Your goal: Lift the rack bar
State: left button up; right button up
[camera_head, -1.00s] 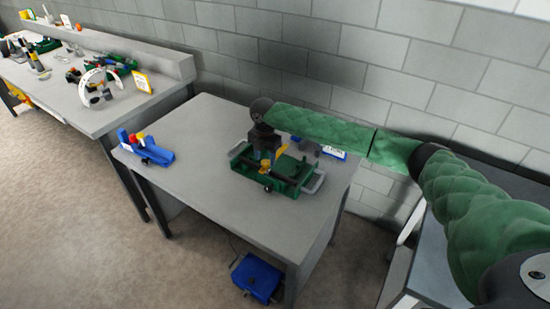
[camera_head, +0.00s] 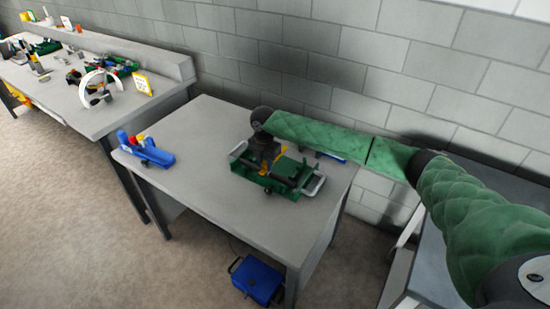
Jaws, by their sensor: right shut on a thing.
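A green rack (camera_head: 246,175) with grey end handles sits on the grey table. A dark bar (camera_head: 284,180) runs along it, with yellow parts (camera_head: 278,153) near its back. My right gripper (camera_head: 266,162) reaches down over the rack's left half from the green-sleeved arm. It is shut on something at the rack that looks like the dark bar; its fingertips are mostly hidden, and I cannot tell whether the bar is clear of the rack. My left gripper is not in view.
A blue holder (camera_head: 150,152) with red and yellow items stands at the table's left. A blue box (camera_head: 257,279) is on the floor below the table. A longer bench (camera_head: 122,110) with tools stands at left. The table's front (camera_head: 215,200) is clear.

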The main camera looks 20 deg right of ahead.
jog(key=shift+r, duration=0.1)
jog(key=w+d+r+p, duration=0.2)
jog(key=r+p, duration=0.3)
jog(key=r, duration=0.3)
jog(key=shift+w+d, duration=0.25)
jog(key=shift+d, duration=0.3)
dwell(0.5)
jog(key=w+d+r+p, duration=0.2)
jog(key=w+d+r, duration=0.3)
jog(key=d, duration=0.1)
jog(key=shift+d+p, duration=0.2)
jog(key=shift+p, duration=0.2)
dwell(1.1)
jog(key=shift+d, duration=0.1)
